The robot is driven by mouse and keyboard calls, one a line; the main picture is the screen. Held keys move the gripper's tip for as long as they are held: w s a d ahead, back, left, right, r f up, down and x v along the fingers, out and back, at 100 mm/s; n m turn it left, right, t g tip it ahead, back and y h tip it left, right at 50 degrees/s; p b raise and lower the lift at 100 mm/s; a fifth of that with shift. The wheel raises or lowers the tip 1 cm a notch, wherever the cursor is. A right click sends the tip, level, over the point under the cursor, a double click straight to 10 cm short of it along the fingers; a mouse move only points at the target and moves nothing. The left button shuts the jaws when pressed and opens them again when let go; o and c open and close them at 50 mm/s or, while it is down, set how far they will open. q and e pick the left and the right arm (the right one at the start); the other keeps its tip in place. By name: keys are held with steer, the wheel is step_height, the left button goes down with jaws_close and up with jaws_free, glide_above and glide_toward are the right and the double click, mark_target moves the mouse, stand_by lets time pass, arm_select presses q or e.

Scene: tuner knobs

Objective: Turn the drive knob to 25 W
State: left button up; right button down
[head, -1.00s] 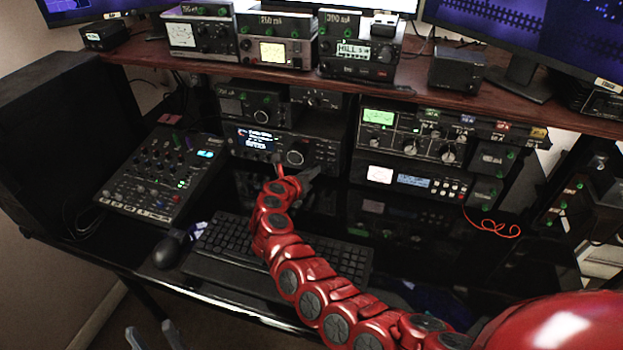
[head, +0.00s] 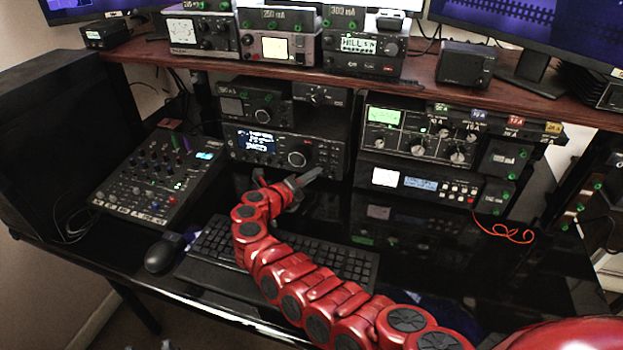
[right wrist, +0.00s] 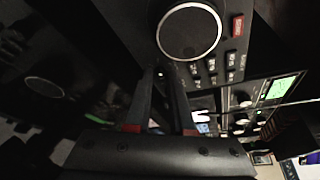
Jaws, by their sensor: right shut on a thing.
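The dark transceiver (head: 328,152) with a lit blue display (head: 255,141) and a large round tuning knob (head: 293,159) stands on the desk under the shelf. My right gripper (head: 318,174) is at its lower front edge, below the tuning knob. In the right wrist view, the tuning knob (right wrist: 189,30) is just above the fingertips. The fingers close in on a small knob (right wrist: 160,71) with a bright spot; they largely hide it, and I cannot read its label or setting. Grey tips of my left gripper (head: 147,346) show apart at the bottom edge, cut off by the frame.
A mixer (head: 160,180) stands at left, with the mouse (head: 165,252) and keyboard (head: 215,240) in front. Another radio stack (head: 410,160) is at right, with a loose red cable (head: 503,233). The shelf edge (head: 300,80) overhangs the equipment.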

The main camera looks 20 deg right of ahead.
steer(key=shift+s+f, duration=0.1)
steer(key=shift+f, duration=0.05)
stand_by(0.3)
steer(key=c, duration=0.8)
jaws_free()
steer(key=v, duration=1.7)
steer(key=shift+a, duration=0.2)
